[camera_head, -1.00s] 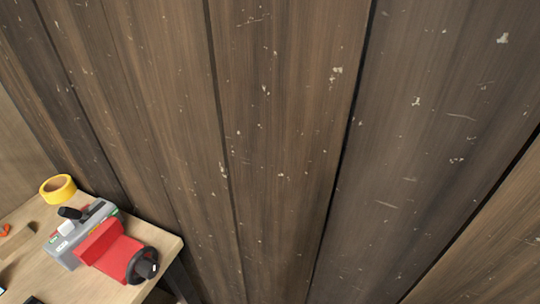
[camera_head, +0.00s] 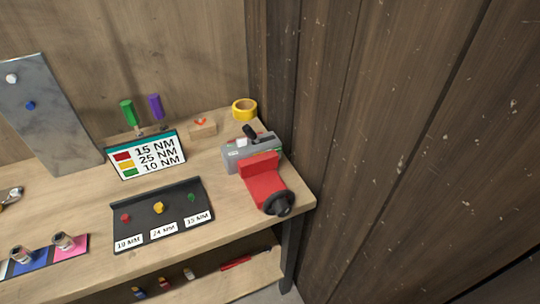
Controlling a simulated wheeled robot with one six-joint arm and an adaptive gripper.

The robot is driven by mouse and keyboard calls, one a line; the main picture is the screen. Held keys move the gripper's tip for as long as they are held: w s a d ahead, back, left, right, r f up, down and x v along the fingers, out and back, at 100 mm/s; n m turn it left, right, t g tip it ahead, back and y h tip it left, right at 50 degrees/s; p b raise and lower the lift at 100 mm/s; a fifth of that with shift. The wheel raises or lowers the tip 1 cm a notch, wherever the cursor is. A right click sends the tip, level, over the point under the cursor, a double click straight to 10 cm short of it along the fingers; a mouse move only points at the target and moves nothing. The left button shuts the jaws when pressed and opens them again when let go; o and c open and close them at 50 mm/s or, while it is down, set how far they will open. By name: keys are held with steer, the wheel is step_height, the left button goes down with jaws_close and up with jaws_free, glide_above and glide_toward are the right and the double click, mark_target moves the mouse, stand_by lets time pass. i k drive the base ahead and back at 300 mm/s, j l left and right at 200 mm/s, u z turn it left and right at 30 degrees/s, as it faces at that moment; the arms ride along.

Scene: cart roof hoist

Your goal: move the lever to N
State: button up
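A red and grey device stands at the right end of the workbench. Its grey box (camera_head: 238,156) has a black lever (camera_head: 249,132) on top, and a red body (camera_head: 262,180) with a black round knob (camera_head: 278,203) sticks out toward the front. Small coloured labels show on the box beside the lever, but their letters are too small to read. My gripper is not in view.
The wooden workbench (camera_head: 210,179) holds a dark tray (camera_head: 150,215) with coloured knobs, a torque sign (camera_head: 146,155), yellow tape (camera_head: 244,109), a wooden block (camera_head: 203,130) and two screwdrivers. A grey panel (camera_head: 45,110) stands left. A plank wall (camera_head: 400,150) fills the right.

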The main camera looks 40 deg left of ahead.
mark_target(248, 130)
steer(key=j+u, duration=0.1)
steer(key=u, duration=0.75)
steer(key=i+j+u, duration=0.1)
steer(key=u, duration=0.3)
steer(key=k+j+u, duration=0.15)
steer(key=j+u, duration=0.1)
steer(key=j, duration=0.2)
steer(key=k+j+u, duration=0.25)
steer(key=i+l+z, duration=0.25)
steer(key=k+j+u, duration=0.1)
